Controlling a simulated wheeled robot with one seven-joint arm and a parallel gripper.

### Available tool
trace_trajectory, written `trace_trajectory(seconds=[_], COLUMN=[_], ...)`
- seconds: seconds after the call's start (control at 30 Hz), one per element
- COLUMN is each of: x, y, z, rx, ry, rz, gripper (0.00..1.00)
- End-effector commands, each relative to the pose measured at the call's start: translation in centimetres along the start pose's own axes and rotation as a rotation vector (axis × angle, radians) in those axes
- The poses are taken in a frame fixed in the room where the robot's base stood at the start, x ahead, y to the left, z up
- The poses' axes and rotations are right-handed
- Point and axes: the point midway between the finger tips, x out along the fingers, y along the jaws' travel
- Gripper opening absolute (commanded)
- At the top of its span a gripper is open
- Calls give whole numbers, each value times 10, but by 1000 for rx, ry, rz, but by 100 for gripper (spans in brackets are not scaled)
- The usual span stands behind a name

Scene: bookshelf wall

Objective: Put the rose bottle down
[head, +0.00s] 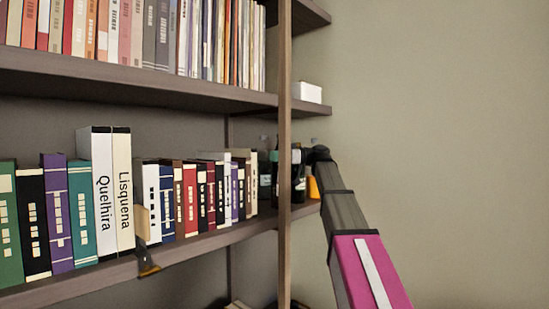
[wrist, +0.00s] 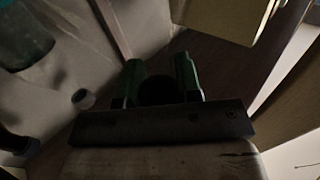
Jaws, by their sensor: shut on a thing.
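In the wrist view my gripper (wrist: 160,82) shows its two green fingers closed around a dark round thing (wrist: 157,92), which I take to be the rose bottle. It is too dark to tell its colour or label, and I cannot tell whether its base touches a surface. In the head view my arm reaches to the right end of the middle shelf (head: 205,243). The fingers and the held bottle cannot be made out clearly there, among dark shapes by the shelf upright.
Dark bottles (head: 265,178) stand behind the upright (head: 285,230), right of a row of books (head: 192,197). A teal bottle-like thing (wrist: 25,38) and a small grey cylinder (wrist: 83,98) are left of my fingers. A tan box-like thing (wrist: 225,18) is above them. A white box (head: 308,92) sits higher.

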Motion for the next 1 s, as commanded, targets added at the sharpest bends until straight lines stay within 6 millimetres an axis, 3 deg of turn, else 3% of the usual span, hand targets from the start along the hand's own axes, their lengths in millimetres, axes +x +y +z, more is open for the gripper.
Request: trace_trajectory(seconds=[0.03,0.07,0.13,0.57,1.0], x=[0,0,0,-7,-89], y=[0,0,0,0,1], z=[1,2,2,-1,-1], rx=[0,0,0,0,0], ry=[1,0,0,0,0], rz=[0,0,0,1,2], gripper=[0,35,57,57,57])
